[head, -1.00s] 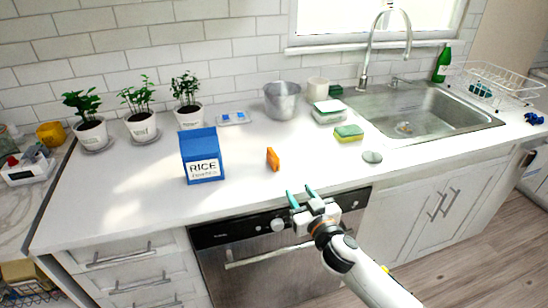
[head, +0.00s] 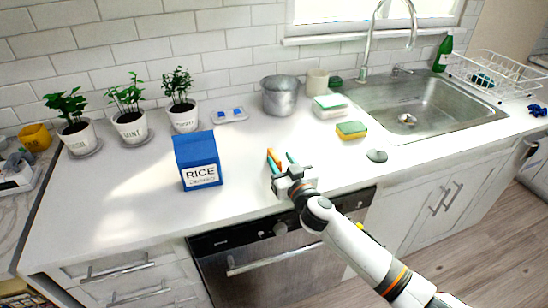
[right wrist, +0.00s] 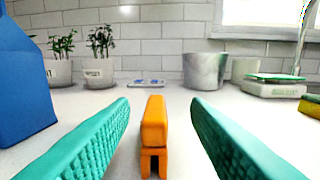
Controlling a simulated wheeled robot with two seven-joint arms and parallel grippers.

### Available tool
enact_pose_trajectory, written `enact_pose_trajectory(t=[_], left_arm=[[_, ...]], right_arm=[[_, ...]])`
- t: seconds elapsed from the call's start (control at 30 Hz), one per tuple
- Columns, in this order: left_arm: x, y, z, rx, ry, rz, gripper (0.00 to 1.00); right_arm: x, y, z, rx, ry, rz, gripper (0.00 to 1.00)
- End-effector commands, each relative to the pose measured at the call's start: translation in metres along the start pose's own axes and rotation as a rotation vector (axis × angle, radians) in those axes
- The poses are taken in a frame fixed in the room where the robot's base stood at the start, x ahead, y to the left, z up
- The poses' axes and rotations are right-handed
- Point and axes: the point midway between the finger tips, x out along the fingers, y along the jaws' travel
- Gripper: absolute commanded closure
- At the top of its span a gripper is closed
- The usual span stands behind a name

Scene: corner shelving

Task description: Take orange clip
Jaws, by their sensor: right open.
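The orange clip (head: 273,160) stands on the white countertop, to the right of the blue rice box. In the right wrist view the orange clip (right wrist: 154,136) is upright and lies between the two teal fingers, with a gap on each side. My right gripper (head: 281,163) is open at the clip, its fingers on either side of it and not touching it. In the head view the fingers partly hide the clip. My left gripper is not in view.
The blue rice box (head: 197,161) stands left of the clip and also shows at the left edge of the right wrist view (right wrist: 20,80). A metal pot (head: 281,96), a sponge (head: 351,130) and a sink (head: 420,108) are behind and right. Potted herbs line the wall.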

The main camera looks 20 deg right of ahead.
Motion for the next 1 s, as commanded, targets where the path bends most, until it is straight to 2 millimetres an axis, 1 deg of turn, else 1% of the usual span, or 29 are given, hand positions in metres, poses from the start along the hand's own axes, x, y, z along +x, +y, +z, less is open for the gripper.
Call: enact_pose_trajectory(t=[0.03, 0.17, 0.37, 0.5, 0.6, 0.8, 0.87, 1.0], left_arm=[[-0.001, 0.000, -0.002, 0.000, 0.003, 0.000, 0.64], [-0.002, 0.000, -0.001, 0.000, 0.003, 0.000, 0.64], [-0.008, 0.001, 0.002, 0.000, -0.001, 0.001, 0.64], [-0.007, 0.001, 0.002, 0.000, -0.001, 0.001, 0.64], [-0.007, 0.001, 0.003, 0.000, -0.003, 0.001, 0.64], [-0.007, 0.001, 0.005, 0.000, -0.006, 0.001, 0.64], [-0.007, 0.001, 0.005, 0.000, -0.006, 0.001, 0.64], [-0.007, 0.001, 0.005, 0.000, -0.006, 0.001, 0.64]], right_arm=[[0.005, 0.000, 0.001, 0.001, 0.000, 0.000, 0.57], [0.012, 0.001, 0.001, -0.001, -0.001, 0.000, 0.57], [0.039, 0.005, 0.000, -0.001, -0.001, 0.000, 0.57], [0.055, 0.004, -0.001, -0.001, -0.001, 0.000, 0.57], [0.060, 0.004, -0.002, 0.000, 0.000, 0.000, 0.57], [0.060, 0.004, -0.002, 0.001, 0.000, 0.000, 0.57], [0.060, 0.004, -0.002, 0.001, 0.000, 0.000, 0.65], [0.060, 0.004, -0.002, 0.000, 0.000, 0.000, 0.88]])
